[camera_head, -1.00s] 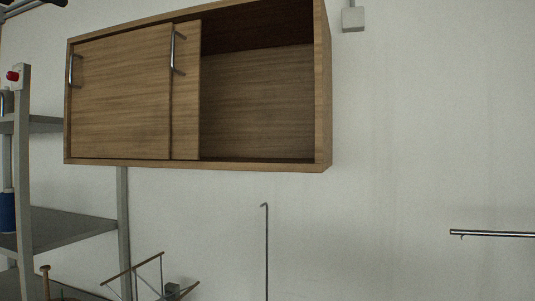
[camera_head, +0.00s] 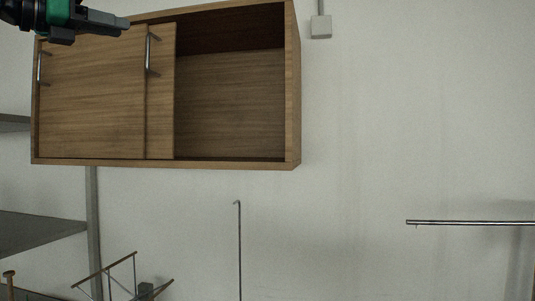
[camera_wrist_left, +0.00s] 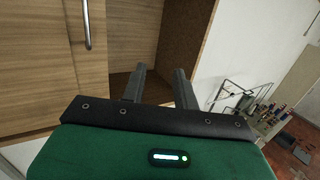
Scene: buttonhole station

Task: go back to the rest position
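My left gripper (camera_head: 122,22) shows at the top left of the head view, in front of the upper left part of a wooden wall cabinet (camera_head: 232,164). In the left wrist view its two grey fingers (camera_wrist_left: 160,70) stand apart with nothing between them. The cabinet has sliding doors pushed to the left, and its right part is open and looks empty. My right gripper is in neither view.
Grey shelving (camera_head: 38,229) stands at the left, with a wire rack (camera_head: 110,273) at the lower left. A thin hooked rod (camera_head: 239,245) stands below the cabinet. A metal bar (camera_head: 470,222) is at the right. The wall between is bare.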

